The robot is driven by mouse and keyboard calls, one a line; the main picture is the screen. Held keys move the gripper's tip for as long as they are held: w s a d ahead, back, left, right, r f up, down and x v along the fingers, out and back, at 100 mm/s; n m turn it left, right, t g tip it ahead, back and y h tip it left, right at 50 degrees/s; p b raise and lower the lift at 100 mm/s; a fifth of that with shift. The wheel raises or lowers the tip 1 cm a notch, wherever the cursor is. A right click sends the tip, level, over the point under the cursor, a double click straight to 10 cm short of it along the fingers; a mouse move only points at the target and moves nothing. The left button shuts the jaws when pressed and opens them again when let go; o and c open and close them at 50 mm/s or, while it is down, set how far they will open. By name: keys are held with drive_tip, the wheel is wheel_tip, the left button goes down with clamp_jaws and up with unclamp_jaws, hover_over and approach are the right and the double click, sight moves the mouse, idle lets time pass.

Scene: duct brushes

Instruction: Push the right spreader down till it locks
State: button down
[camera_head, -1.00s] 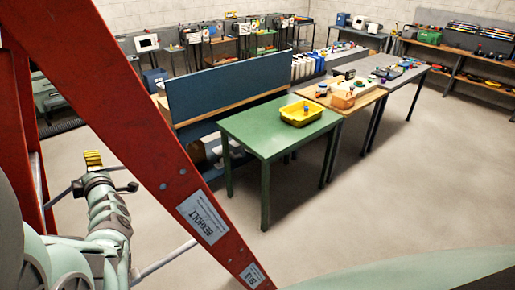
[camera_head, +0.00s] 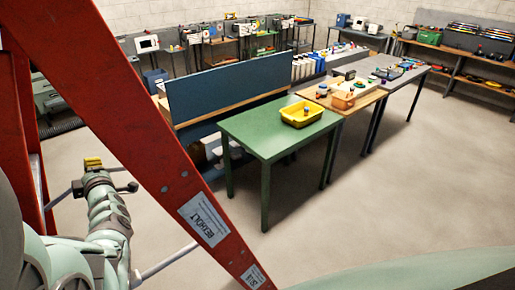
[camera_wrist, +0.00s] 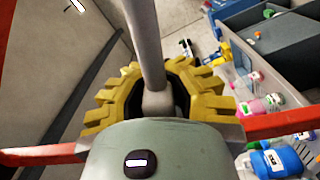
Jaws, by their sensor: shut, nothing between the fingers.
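A red stepladder (camera_head: 150,150) with white labels stands close in front of me in the head view. A thin grey spreader rod (camera_head: 165,263) meets its slanted leg at the lower right; my arm hides its other end. I cannot tell whether the fingers touch the bar. Red ladder parts (camera_wrist: 285,123) show on both sides there.
A green table (camera_head: 265,135) with a yellow bin (camera_head: 301,114) stands beyond the ladder, beside a blue panel (camera_head: 225,82). Wooden and grey tables continue to the right. Open floor (camera_head: 400,190) lies at the right. Bottles (camera_wrist: 275,160) show in the wrist view.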

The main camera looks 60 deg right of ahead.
drive_tip(key=shift+f, duration=0.1)
drive_tip(key=f+b, duration=0.3)
drive_tip(key=shift+a+f, duration=0.2)
drive_tip(key=shift+a, duration=0.15)
drive_tip(key=c, duration=1.7)
unclamp_jaws()
drive_tip(key=o, duration=0.9)
drive_tip(key=shift+r, duration=0.1)
